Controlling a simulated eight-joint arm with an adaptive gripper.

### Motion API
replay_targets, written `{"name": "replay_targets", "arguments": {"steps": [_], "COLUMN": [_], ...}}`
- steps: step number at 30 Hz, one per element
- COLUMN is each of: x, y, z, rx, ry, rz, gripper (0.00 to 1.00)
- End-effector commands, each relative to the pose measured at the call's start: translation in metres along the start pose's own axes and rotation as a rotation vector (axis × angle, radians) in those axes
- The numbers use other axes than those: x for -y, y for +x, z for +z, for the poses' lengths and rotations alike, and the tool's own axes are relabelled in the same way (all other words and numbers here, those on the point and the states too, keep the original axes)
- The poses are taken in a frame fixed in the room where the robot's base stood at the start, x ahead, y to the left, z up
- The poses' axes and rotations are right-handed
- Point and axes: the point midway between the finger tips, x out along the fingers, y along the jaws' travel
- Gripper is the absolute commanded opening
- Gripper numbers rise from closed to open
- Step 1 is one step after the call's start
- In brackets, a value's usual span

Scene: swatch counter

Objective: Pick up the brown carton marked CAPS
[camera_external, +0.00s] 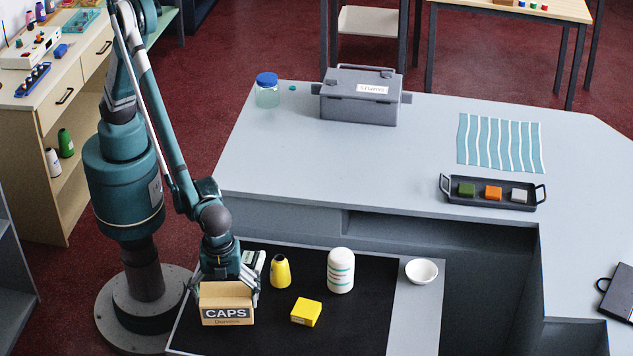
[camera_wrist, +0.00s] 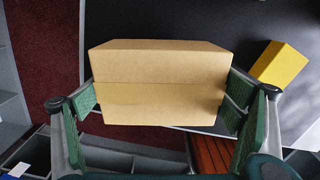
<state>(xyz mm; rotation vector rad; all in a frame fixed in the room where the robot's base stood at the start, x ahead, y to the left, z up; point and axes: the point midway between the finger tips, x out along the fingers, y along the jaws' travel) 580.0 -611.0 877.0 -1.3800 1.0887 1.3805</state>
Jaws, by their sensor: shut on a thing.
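The brown carton marked CAPS (camera_external: 227,304) is at the front left of the black mat, its label facing the camera. My gripper (camera_external: 223,284) reaches down from above, with a finger on either side of the carton. In the wrist view the carton (camera_wrist: 158,80) fills the space between the green finger pads of my gripper (camera_wrist: 160,107), which is shut on it. The carton looks roughly upright. I cannot tell whether its underside touches the mat.
On the black mat (camera_external: 270,335) stand a yellow bottle (camera_external: 280,272), a yellow box (camera_external: 306,312) and a white jar (camera_external: 341,271). A white bowl (camera_external: 421,271) is to the right. The mat's front right is clear.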

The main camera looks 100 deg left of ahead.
Motion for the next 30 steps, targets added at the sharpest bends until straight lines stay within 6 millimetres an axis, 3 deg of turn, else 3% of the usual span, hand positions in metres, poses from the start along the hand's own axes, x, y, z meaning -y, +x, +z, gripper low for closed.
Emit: {"name": "replay_targets", "arguments": {"steps": [9,15,30], "x": [0.0,0.0,0.0], "y": [-0.047,-0.063,-0.067], "z": [0.001,0.0,0.0], "rx": [0.0,0.0,0.0], "ry": [0.0,0.0,0.0], "rz": [0.0,0.0,0.0], "gripper": [0.67,0.67,0.67]}}
